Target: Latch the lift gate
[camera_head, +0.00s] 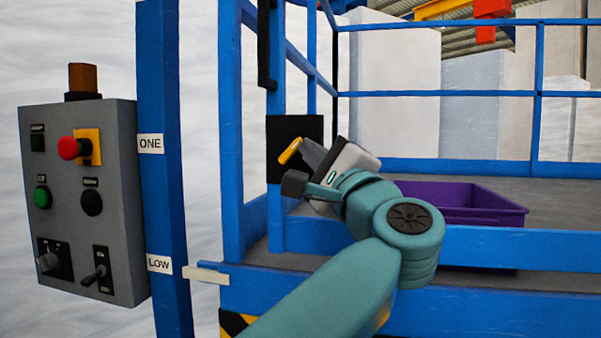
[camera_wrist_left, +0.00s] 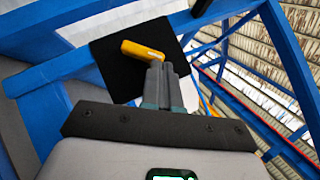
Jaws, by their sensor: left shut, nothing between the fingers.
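A yellow latch lever (camera_head: 290,151) sits on a black plate (camera_head: 296,130) on the blue frame of the lift gate, left of centre in the head view. The lever is tilted, its upper end to the right. In the left wrist view the lever (camera_wrist_left: 143,50) lies just beyond the fingertips, across the black plate (camera_wrist_left: 115,75). My left gripper (camera_head: 314,155) is shut and empty, its fingertips close to the lever's right end. I cannot tell whether they touch. The shut fingers also show in the wrist view (camera_wrist_left: 168,75). My right gripper is not in view.
A grey control box (camera_head: 80,200) with a red button (camera_head: 70,148) hangs at left beside a blue post (camera_head: 162,100) labelled ONE and LOW. A purple crate (camera_head: 485,200) stands on the lift floor behind my arm. Blue rails (camera_head: 440,94) surround the platform.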

